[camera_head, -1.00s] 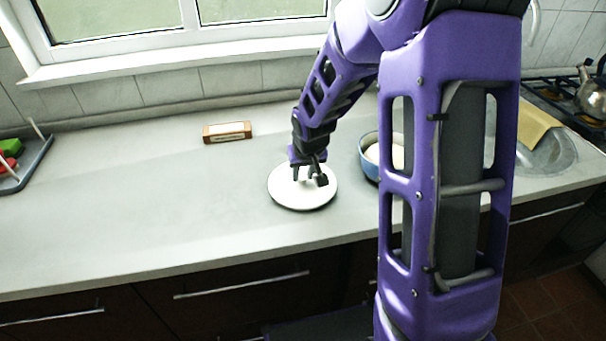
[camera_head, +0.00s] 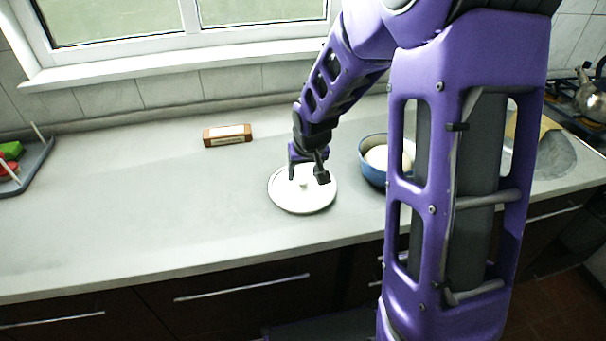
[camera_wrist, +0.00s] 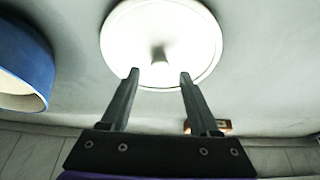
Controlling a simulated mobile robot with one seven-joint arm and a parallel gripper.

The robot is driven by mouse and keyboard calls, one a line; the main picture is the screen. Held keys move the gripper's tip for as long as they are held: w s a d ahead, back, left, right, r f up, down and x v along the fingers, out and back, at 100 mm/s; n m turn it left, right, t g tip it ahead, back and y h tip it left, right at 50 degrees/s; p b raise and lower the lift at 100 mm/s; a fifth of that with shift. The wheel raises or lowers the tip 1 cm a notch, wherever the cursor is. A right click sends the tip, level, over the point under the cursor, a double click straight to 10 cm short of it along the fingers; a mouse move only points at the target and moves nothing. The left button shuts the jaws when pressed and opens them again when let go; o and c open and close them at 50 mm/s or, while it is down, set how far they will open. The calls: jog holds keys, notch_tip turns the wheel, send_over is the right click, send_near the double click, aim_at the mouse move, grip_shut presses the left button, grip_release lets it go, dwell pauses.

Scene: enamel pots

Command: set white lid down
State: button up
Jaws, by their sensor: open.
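The white lid (camera_head: 302,200) lies flat on the grey counter, knob up, left of the blue pot (camera_head: 371,172). My gripper (camera_head: 308,180) is open and empty just above the lid. In the wrist view its two fingertips (camera_wrist: 159,74) are apart, with the knob beyond them. The pot's blue side (camera_wrist: 30,65) is at the left of the wrist view. My arm hides part of the pot in the head view.
A brown and white block (camera_head: 227,135) lies near the wall and also shows in the wrist view (camera_wrist: 208,127). A tray (camera_head: 36,166) with coloured things is at far left. A kettle (camera_head: 592,98) stands at far right. The counter left of the lid is clear.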

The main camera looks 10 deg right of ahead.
jog(key=p+v, duration=0.1)
jog(key=v, duration=0.8)
jog(key=shift+r+p, duration=0.2)
jog(key=shift+p, duration=0.1)
